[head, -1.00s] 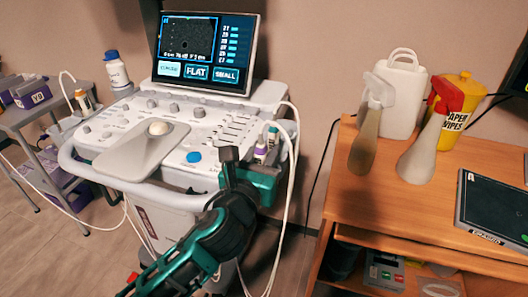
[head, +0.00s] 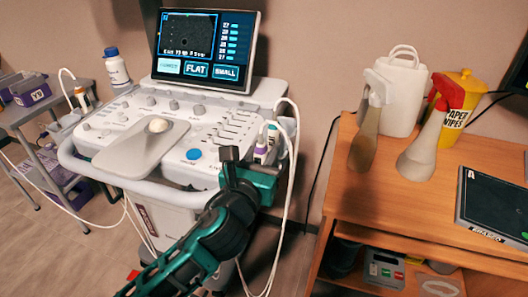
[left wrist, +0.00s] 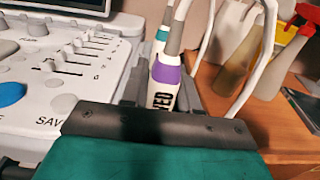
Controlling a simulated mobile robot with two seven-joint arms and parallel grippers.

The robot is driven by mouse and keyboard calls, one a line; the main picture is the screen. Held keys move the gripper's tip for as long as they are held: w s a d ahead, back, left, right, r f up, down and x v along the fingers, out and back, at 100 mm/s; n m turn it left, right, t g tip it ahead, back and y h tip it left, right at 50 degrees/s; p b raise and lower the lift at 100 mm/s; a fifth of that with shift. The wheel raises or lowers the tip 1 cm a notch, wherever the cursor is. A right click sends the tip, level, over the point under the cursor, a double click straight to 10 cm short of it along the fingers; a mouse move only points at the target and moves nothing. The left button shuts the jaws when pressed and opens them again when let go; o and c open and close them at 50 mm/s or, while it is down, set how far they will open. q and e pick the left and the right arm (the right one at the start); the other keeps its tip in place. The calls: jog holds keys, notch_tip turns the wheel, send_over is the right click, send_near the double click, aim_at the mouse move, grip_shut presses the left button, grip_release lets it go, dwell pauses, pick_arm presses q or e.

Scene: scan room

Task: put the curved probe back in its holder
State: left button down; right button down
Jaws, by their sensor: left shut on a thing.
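The curved probe (left wrist: 165,80) has a white body, a purple band and a partly readable dark label ending in "VED". It stands nearly upright just beyond my left gripper's dark edge in the left wrist view; its lower end is hidden. In the head view the purple-banded probe (head: 262,148) is at the right side of the ultrasound console. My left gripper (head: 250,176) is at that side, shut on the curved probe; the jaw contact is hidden. A teal-banded probe (left wrist: 161,42) stands close behind. The holder around the curved probe is mostly hidden. My right gripper is not in view.
The ultrasound console (head: 125,108) with its handle lies left of my gripper. White cables (head: 292,165) hang close on its right. A wooden desk (head: 400,205) with spray bottles stands further right. A grey cart (head: 30,115) is at far left.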

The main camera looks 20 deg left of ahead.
pick_arm(q)
jog(key=shift+f, duration=0.1)
jog(key=c, duration=0.8)
grip_release()
jog(key=s, duration=1.3)
jog(key=shift+a, duration=0.2)
